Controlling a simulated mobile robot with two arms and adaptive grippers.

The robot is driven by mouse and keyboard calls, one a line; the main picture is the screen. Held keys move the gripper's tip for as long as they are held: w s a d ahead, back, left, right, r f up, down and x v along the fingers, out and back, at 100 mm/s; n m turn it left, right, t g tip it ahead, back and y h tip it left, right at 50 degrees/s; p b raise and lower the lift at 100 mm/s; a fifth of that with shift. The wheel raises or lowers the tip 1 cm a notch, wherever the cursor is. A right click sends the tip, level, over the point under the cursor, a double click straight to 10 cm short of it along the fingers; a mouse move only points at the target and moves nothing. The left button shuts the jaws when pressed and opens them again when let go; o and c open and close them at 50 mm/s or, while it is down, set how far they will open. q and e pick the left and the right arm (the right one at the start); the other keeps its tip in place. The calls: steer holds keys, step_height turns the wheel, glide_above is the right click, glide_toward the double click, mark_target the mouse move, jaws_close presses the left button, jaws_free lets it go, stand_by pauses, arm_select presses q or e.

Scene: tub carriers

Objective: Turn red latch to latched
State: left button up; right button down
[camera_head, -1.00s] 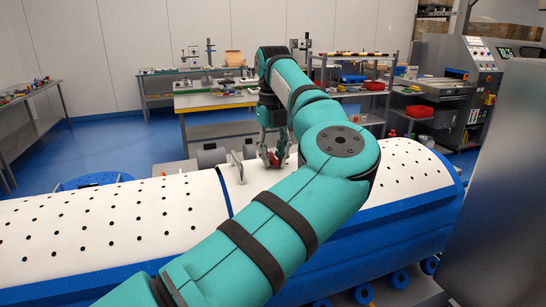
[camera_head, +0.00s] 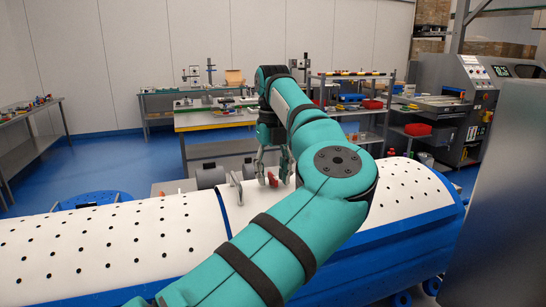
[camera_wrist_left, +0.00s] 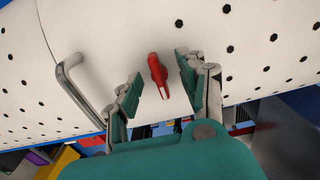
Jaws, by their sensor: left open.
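The red latch (camera_wrist_left: 157,72) sits on the white perforated cover (camera_wrist_left: 100,30) of the tub. In the left wrist view it lies between the two fingers, with a gap on each side. My left gripper (camera_wrist_left: 160,82) is open around the latch, and no contact shows. In the head view the left gripper (camera_head: 272,180) points down at the cover with the small red latch (camera_head: 272,179) at its fingertips. The latch's lower end points toward the gripper palm in the wrist view. My right gripper is in neither view.
A metal handle (camera_wrist_left: 75,85) stands on the cover left of the gripper in the wrist view. It also shows in the head view (camera_head: 237,188). Workbenches with tools (camera_head: 215,118) stand behind. A grey panel (camera_head: 500,190) fills the right side.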

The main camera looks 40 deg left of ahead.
mark_target(273, 175)
arm_select(q)
step_height(273, 175, up, 11)
steer(key=shift+r, duration=0.2)
stand_by(0.6)
